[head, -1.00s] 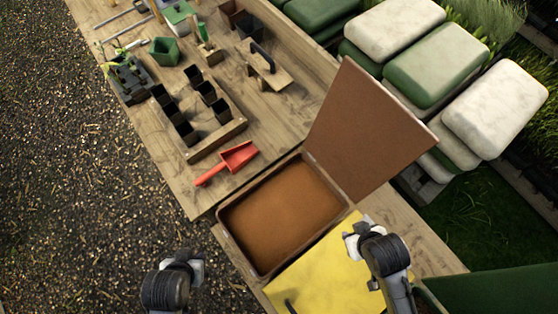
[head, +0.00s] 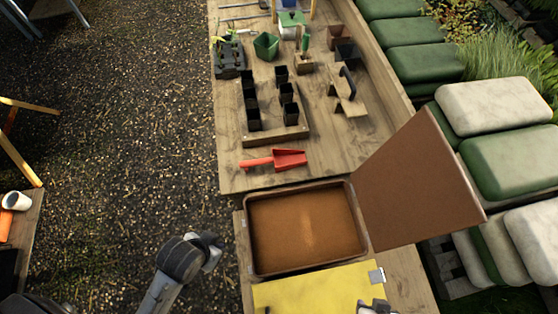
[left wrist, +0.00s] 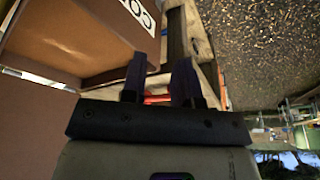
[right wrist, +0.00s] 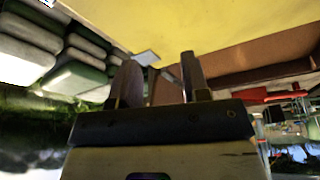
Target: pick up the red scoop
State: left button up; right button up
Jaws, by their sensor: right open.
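The red scoop (head: 288,159) lies on the wooden bench, its handle pointing left, between the seed-pot tray and the brown open box. My left gripper (head: 212,250) is over the gravel, left of the box and well short of the scoop. Its fingers (left wrist: 157,80) stand apart; a strip of red (left wrist: 157,99), probably the scoop, shows beyond them. My right gripper (head: 372,307) is at the bottom edge of the head view by the yellow panel, partly cut off. Its fingers (right wrist: 162,80) are apart and empty. Red also shows at the right of that view (right wrist: 286,95).
The brown box (head: 250,225) stands open, its lid (head: 415,190) raised to the right. The yellow panel (head: 320,288) lies in front of it. A wooden tray (head: 275,138) with several black pots sits behind the scoop. Stacked bags (head: 510,165) stand at right.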

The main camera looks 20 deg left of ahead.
jog(key=shift+w+r, duration=0.1)
jog(key=shift+w, duration=0.15)
jog(key=shift+s, duration=0.1)
pick_arm(q)
jog(key=shift+o, duration=0.2)
jog(key=shift+a, duration=0.15)
pick_arm(e)
jog(key=shift+s, duration=0.15)
